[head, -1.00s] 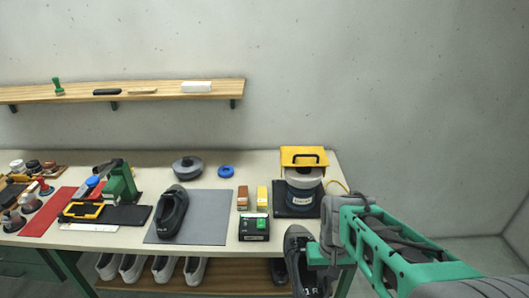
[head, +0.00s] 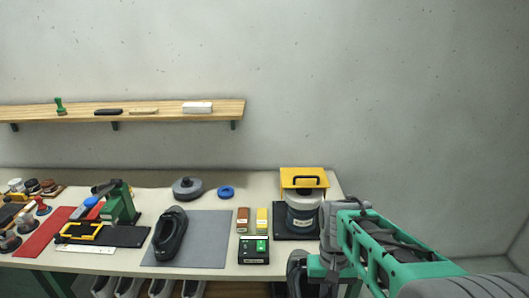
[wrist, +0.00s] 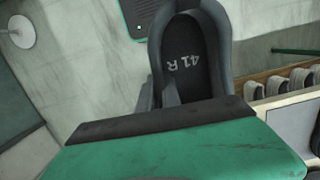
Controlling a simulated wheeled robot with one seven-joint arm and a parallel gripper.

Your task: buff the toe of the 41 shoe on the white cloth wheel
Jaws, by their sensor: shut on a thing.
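My gripper (head: 312,268) is shut on a dark shoe (head: 296,268) at the front right of the bench, cut off by the lower picture edge. In the wrist view the shoe (wrist: 215,60) reads "41 R" on its insole; the gripper (wrist: 165,118) covers its near part, and its toe is not clear to see. The buffing machine (head: 301,217) stands at the bench's right end under a yellow guard (head: 303,181). A pale round wheel part (head: 303,194) shows under the guard. The shoe is in front of the machine and apart from it.
Another dark shoe (head: 171,233) lies on a grey mat (head: 210,240). A black box with a green display (head: 253,250) and brown (head: 243,220) and yellow (head: 262,220) boxes stand left of the machine. Pale shoes (head: 160,288) sit below the bench. Right of the bench is open floor.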

